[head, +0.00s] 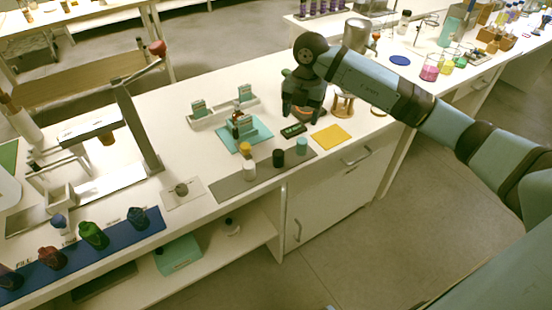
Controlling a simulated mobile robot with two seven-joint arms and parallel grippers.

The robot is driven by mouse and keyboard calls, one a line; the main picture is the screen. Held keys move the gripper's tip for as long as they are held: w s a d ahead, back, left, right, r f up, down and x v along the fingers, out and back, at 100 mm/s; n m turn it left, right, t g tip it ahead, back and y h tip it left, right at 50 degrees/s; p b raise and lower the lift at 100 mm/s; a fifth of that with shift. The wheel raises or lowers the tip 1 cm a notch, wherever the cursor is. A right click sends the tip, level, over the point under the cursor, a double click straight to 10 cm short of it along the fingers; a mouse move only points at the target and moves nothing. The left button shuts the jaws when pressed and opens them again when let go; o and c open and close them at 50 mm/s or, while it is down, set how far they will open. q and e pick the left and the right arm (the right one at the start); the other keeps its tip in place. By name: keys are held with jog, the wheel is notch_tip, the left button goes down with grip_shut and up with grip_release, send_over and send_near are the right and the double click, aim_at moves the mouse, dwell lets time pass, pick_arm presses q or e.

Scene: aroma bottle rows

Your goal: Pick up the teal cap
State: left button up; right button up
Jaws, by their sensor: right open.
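The teal cap (302,146) stands at the right end of a grey mat (228,187) near the front edge of the white counter. My left gripper is not in view.
A small white-bodied item (249,170) stands by the yellow cap. A teal mat (259,129) with a bottle lies behind. Several coloured bottles stand on a blue mat (152,226) at left.

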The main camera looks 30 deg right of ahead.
aim_at(302, 141)
jog(key=shift+h, duration=0.4)
jog(key=f, duration=0.4)
jog(key=d+f+b, duration=0.1)
jog(key=f, duration=0.3)
jog(key=f+b, duration=0.1)
jog(key=f, duration=0.4)
jog(key=shift+w+d+f, duration=0.1)
jog(key=shift+w+d, duration=0.2)
jog(key=shift+w, duration=0.05)
jog(key=c, duration=1)
